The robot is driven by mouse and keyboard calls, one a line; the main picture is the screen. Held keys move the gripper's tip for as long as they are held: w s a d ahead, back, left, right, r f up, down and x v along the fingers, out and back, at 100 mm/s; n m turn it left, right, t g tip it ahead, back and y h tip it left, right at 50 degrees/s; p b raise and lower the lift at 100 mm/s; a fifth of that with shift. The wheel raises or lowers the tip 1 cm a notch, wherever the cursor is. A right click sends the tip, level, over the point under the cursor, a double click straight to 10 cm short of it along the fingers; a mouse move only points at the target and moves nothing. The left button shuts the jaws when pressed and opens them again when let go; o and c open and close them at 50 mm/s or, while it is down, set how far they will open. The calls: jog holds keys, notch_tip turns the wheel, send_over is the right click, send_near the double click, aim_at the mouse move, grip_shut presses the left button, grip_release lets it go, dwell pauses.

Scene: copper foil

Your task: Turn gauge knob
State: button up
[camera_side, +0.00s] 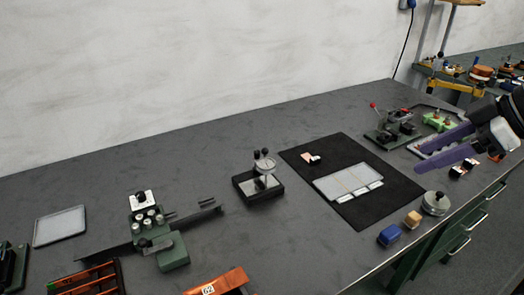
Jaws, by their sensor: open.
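My gripper (418,160) is at the right, with two long purple fingers spread apart and pointing left. It is open, with nothing visible between the fingers. It hangs above the right part of the bench, near the black mat. Two devices carry knobs, and I cannot tell for certain which one has the gauge knob. A small stand with a round silver part and black knobs (264,167) is on a black base in the middle of the bench. A green device (170,250) with a black knob (141,197) on a white plate stands at the left. My gripper is far from both.
A black mat (385,213) holds a pale tray (348,182). A blue block (389,235), a tan block (413,219) and a round silver container (435,204) sit near the front edge. A red-knobbed fixture (385,135) is behind my gripper. The bench's middle back is clear.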

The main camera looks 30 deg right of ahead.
jog(key=w+a+r+n+y, duration=0.1)
jog(key=w+r+n, duration=0.1)
jog(key=w, duration=0.5)
jog(key=w+a+r+n+y, duration=0.1)
jog(key=w+a+r, duration=0.1)
jog(key=w, duration=0.4)
jog(key=g+y, duration=0.1)
jog(key=y, duration=0.1)
send_over(258, 151)
jog(key=s+d, duration=0.7)
jog(key=s, duration=0.1)
notch_tip(258, 151, down, 15)
jog(key=x, duration=1.4)
jog(key=shift+w+d+f, duration=0.1)
jog(key=shift+d+f, duration=0.1)
jog(key=shift+d, duration=0.1)
grip_shut()
